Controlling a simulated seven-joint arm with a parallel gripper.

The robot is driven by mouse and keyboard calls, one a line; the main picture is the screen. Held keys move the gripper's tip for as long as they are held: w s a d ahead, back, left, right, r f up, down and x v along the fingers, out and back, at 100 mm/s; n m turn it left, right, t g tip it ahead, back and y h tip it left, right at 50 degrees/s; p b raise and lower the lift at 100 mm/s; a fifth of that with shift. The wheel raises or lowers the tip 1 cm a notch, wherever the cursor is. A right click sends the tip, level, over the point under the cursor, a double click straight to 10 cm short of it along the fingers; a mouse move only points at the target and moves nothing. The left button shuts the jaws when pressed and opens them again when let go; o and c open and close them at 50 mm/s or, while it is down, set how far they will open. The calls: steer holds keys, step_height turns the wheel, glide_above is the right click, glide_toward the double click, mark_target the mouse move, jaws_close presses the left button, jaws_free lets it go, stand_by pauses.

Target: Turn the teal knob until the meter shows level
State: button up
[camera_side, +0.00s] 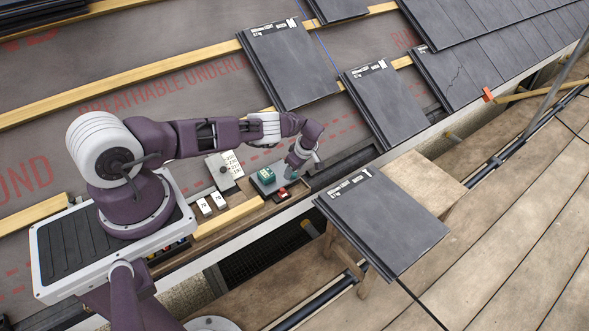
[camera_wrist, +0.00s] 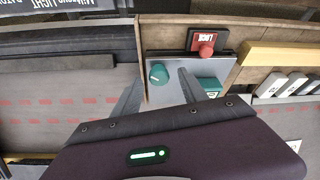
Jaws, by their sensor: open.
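The teal knob (camera_wrist: 158,74) sits on a grey panel (camera_wrist: 150,95) in the wrist view. In the side view it is mostly hidden by my gripper (camera_side: 293,168), with a bit of teal showing under the fingers. In the wrist view my gripper (camera_wrist: 160,78) is open, with one finger on each side of the knob; I cannot tell whether they touch it. A teal box (camera_side: 266,175), which looks like the meter, stands left of the knob in the side view. It is partly behind a finger in the wrist view (camera_wrist: 210,85). Its reading is too small to make out.
A red LOCK button (camera_wrist: 206,48) sits close to the knob and also shows in the side view (camera_side: 282,193). White labelled switches (camera_side: 211,203) and a pale control box (camera_side: 225,165) stand nearby.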

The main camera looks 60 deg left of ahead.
steer(key=shift+w+r, duration=0.2)
steer(key=shift+r, duration=0.35)
steer(key=v, duration=0.6)
steer(key=shift+s+d, duration=0.15)
steer(key=s+a+n+t+h, duration=0.4)
steer(key=n+t+h, duration=0.1)
steer(key=n, duration=0.8)
steer(key=x, duration=0.7)
steer(key=shift+w+d+f, duration=0.1)
steer(key=shift+f, duration=0.25)
jaws_close()
